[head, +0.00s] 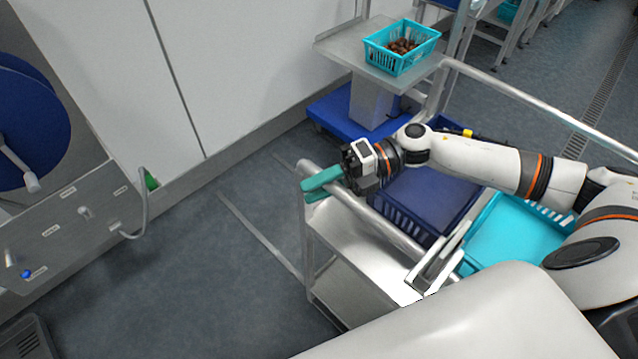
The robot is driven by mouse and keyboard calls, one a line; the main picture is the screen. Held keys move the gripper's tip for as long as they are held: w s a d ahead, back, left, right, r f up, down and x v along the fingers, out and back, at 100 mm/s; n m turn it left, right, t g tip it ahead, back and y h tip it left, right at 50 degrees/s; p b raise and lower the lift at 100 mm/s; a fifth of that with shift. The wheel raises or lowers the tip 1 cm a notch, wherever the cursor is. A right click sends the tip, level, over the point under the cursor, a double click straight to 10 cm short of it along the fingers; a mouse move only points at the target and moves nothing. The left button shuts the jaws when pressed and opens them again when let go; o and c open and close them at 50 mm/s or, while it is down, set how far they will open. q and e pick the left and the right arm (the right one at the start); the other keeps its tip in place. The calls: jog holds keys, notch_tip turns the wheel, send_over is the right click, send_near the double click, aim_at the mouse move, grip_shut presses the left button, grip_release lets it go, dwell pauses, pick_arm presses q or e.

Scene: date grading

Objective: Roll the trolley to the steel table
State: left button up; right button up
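The trolley (355,245) is a silver steel cart with tube rails, at the lower middle of the head view. A dark blue crate (425,205) and a turquoise crate (515,238) stand on it. My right gripper (322,183), with teal fingers, is at the rail at the trolley's left corner. Its fingers lie close together across the rail and look shut on it. My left gripper is out of view. A steel top (345,45) stands beyond the trolley; I cannot tell whether it is the steel table. My own white body hides the trolley's near side.
A turquoise basket of brown dates (400,55) stands on the steel top, above a blue base (335,115). A machine with a control panel (70,225) is at the left, along a white wall (220,60). The floor (200,270) left of the trolley is clear.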

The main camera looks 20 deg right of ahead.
jog(key=shift+o, duration=0.5)
jog(key=shift+d, duration=0.3)
jog(key=d+r+b, duration=0.2)
jog(key=d, duration=0.9)
jog(key=shift+s+r+b, duration=0.15)
jog(key=shift+s+b, duration=0.15)
jog(key=shift+d, duration=0.1)
